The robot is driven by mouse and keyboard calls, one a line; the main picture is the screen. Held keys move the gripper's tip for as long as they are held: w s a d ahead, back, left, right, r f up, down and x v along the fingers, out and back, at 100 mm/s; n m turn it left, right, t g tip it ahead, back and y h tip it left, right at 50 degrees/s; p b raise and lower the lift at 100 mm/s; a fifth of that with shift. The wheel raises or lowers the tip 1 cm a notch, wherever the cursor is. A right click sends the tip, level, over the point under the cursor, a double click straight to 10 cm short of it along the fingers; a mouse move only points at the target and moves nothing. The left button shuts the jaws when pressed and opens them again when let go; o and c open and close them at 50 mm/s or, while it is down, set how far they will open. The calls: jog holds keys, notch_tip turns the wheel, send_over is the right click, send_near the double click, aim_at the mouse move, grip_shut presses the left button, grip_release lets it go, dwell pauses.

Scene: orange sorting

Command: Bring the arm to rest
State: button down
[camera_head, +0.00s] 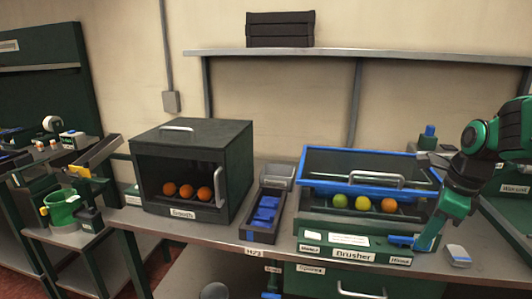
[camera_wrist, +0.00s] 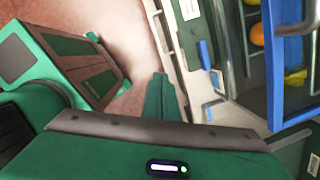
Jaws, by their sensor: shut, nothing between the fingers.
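My green arm (camera_head: 466,170) reaches in from the right edge in the head view and bends down. My gripper (camera_head: 424,243) is low at the front right corner of the brusher (camera_head: 322,240). In the wrist view the gripper's green fingers (camera_wrist: 160,97) are shut together with nothing between them. I cannot tell whether they touch the brusher. The brusher's blue frame (camera_wrist: 276,75) shows at the right of the wrist view.
The brusher's blue-framed lid (camera_head: 340,154) is raised over two yellow-green fruits and an orange (camera_head: 389,205). Left stands a dark green box (camera_head: 150,139) with oranges inside. Between them is a bin (camera_head: 258,235) of blue pieces. A small grey block (camera_head: 458,253) lies right of the gripper.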

jog(key=s+d+f+n+g, duration=0.1)
jog(key=s+f+n, duration=0.1)
jog(key=s+n, duration=0.7)
jog(key=s+d+f+n+g, duration=0.1)
jog(key=s+n, duration=0.9)
jog(key=shift+s+f+n+h, duration=0.25)
jog(key=shift+f+n+h, duration=0.05)
jog(key=shift+f+h, duration=0.1)
jog(key=shift+w+f, duration=0.2)
jog(key=shift+w, duration=0.4)
